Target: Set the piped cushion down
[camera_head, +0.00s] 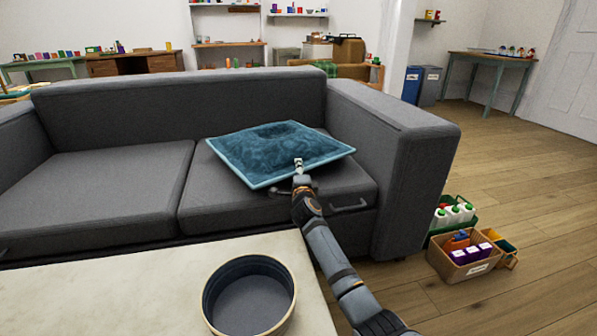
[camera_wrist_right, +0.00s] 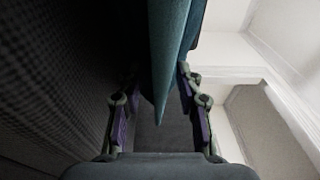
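The piped cushion (camera_head: 268,148) is teal with a lighter blue edge. It lies roughly flat over the right seat of the grey sofa (camera_head: 115,190). Whether its underside fully rests on the seat is hidden. My right gripper (camera_head: 298,165) is at its front edge, with one finger showing on top. In the right wrist view the cushion (camera_wrist_right: 168,60) comes edge-on between the two fingers of my right gripper (camera_wrist_right: 160,95), which lean in on it. The right finger looks against it; contact of the left finger is too dark to see clearly. My left gripper is not in view.
A pale table (camera_head: 130,300) with a round dark bowl (camera_head: 213,318) stands in front of the sofa. The sofa's right armrest (camera_head: 420,150) rises beside the cushion. The left seat is clear.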

